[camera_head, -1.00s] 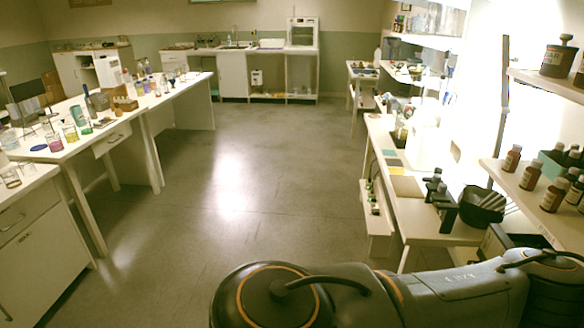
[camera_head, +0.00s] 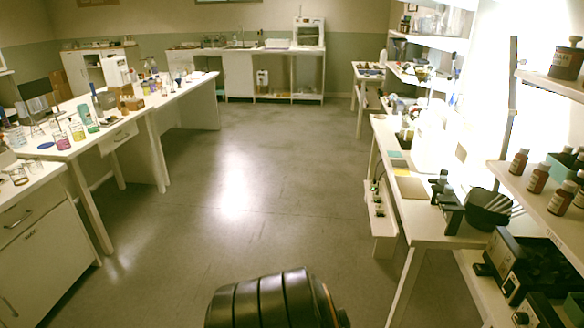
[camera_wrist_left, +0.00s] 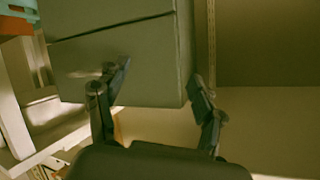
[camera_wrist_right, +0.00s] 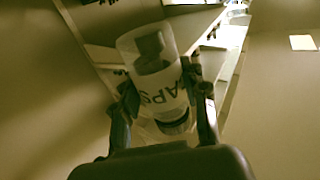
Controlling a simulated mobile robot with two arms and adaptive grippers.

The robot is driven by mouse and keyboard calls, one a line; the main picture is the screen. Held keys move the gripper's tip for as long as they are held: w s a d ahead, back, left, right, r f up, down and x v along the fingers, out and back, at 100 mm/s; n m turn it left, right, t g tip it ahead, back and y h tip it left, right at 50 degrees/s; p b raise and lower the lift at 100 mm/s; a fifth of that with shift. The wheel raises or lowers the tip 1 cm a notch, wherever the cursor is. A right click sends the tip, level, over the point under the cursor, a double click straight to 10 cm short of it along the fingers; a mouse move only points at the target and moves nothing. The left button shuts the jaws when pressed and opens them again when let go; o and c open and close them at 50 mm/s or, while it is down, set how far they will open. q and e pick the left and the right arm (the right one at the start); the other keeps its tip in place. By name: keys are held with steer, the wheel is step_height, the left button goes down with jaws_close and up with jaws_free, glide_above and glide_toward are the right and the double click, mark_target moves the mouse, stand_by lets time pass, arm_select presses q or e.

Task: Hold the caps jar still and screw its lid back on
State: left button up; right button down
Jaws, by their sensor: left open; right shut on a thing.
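The caps jar (camera_wrist_right: 157,80) is in the right wrist view, a pale see-through cylinder with dark letters "APS" visible on its label. It is tilted in the picture, with dark pieces showing inside and a dark band near its lower end. My right gripper (camera_wrist_right: 160,85) is shut on its sides and holds it up, with floor and furniture behind. My left gripper (camera_wrist_left: 160,82) is open and empty in the left wrist view, in front of a grey drawer-like box. I cannot make out a separate lid in any view. Neither gripper shows in the head view.
A white bench (camera_head: 410,215) on the right holds a dark bowl (camera_head: 487,208). Shelves at far right carry brown bottles (camera_head: 537,178) and a dark labelled jar (camera_head: 566,63). Glassware crowds the left table (camera_head: 105,142). The floor (camera_head: 240,200) between is clear.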

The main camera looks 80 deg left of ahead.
arm_select(q)
steer(key=s+a+f+n+g+y, duration=0.2)
steer(key=s+a+f+n+y, duration=0.1)
steer(key=s+a+f, duration=0.55)
steer(key=s+a+f+n+g+y, duration=0.3)
steer(key=s+a+f, duration=0.2)
steer(key=s+f, duration=0.7)
steer(key=s+a+f+n+g, duration=0.1)
steer(key=s+a+g, duration=0.1)
steer(key=s, duration=1)
steer(key=s+a+f+n+g+y, duration=0.1)
steer(key=s+a+f+n+g, duration=0.1)
steer(key=s, duration=1.1)
steer(key=a+g, duration=0.1)
steer(key=a, duration=0.1)
steer(key=shift+s+a, duration=0.15)
steer(key=shift+a, duration=0.2)
steer(key=shift+f, duration=0.15)
